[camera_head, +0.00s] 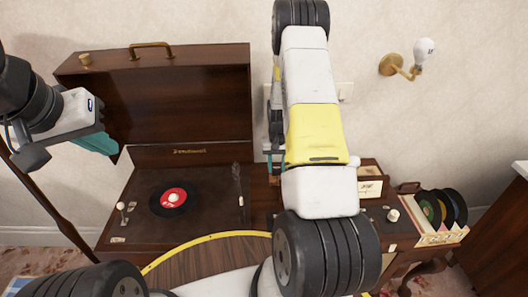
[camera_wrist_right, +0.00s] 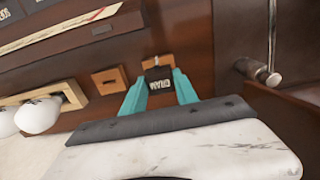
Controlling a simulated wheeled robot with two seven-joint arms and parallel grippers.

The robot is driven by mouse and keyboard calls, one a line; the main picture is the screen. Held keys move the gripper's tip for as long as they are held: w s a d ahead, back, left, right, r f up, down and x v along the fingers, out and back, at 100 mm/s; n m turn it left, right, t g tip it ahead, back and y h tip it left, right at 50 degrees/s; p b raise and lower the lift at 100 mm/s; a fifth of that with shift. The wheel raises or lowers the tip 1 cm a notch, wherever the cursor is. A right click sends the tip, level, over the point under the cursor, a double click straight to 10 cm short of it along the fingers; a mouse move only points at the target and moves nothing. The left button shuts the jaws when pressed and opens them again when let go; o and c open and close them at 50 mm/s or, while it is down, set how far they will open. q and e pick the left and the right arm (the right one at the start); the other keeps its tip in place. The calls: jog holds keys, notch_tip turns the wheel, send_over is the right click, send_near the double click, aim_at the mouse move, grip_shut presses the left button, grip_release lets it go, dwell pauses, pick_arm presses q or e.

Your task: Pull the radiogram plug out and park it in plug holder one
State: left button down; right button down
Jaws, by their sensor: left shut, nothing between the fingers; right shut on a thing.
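My right gripper (camera_wrist_right: 160,92) is shut on a black plug (camera_wrist_right: 157,80) with pale lettering that seems to read GRAM. The plug is right at a small wooden block (camera_wrist_right: 158,61); I cannot tell whether it sits in it or only in front. A second small wooden block (camera_wrist_right: 109,79) stands to its left, with a small dark slot and no plug in it. In the head view my right arm hides the plug, and only part of the right gripper (camera_head: 273,168) shows beside the radiogram (camera_head: 150,185).
White bulbs (camera_wrist_right: 38,114) rest in a wooden rack at the left of the wrist view. A metal rod (camera_wrist_right: 271,74) stands at right. In the head view, records (camera_head: 440,208) stand at right, a wall lamp (camera_head: 422,55) is above, and a wall plate (camera_head: 345,91) is partly hidden.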

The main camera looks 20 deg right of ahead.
jog(key=shift+f, duration=1.3)
jog(key=c, duration=0.9)
grip_release()
jog(key=shift+o, duration=0.2)
notch_tip(320, 180, up, 8)
jog(key=shift+f, duration=0.1)
